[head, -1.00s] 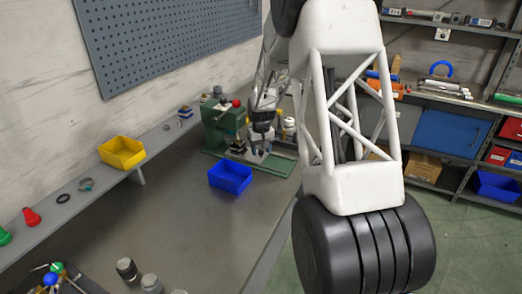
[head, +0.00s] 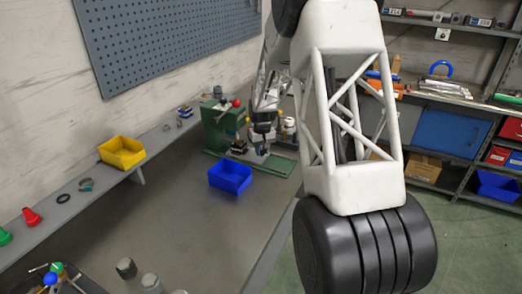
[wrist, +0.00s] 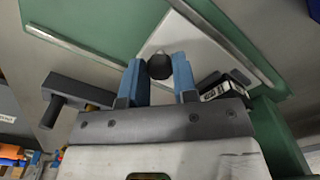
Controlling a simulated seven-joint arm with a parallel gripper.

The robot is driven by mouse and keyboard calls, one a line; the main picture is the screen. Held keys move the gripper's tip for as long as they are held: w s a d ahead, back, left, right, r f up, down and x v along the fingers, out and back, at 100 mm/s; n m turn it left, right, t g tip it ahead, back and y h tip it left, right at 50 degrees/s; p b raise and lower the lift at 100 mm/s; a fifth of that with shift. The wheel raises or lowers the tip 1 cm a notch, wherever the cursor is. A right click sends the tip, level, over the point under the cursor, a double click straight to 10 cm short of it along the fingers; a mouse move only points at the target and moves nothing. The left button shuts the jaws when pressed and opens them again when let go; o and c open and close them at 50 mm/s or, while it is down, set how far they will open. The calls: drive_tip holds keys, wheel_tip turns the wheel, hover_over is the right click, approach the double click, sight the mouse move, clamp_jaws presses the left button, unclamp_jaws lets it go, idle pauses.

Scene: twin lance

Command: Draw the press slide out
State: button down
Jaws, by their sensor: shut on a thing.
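The green press (head: 222,125) stands on its green base at the far end of the bench in the head view. In the wrist view, the pale flat slide plate (wrist: 205,55) lies over the green base, between thin metal rails. A dark round knob (wrist: 159,67) stands on the plate's near part. My gripper (wrist: 157,80) has its blue fingers on either side of this knob and is shut on it. In the head view my gripper (head: 263,148) is small beside the press, and its fingertips are hard to make out.
A blue bin (head: 230,177) stands on the bench just in front of the press base. A yellow bin (head: 122,152) sits on the ledge at left. Grey cylinders (head: 127,268) stand at the near edge. The middle of the bench is clear.

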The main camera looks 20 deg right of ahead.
approach(291, 167)
wheel_tip(291, 167, down, 5)
drive_tip(key=shift+s+f, duration=0.1)
drive_tip(key=shift+s, duration=0.05)
drive_tip(key=c, duration=0.9)
unclamp_jaws()
drive_tip(key=shift+r, duration=4)
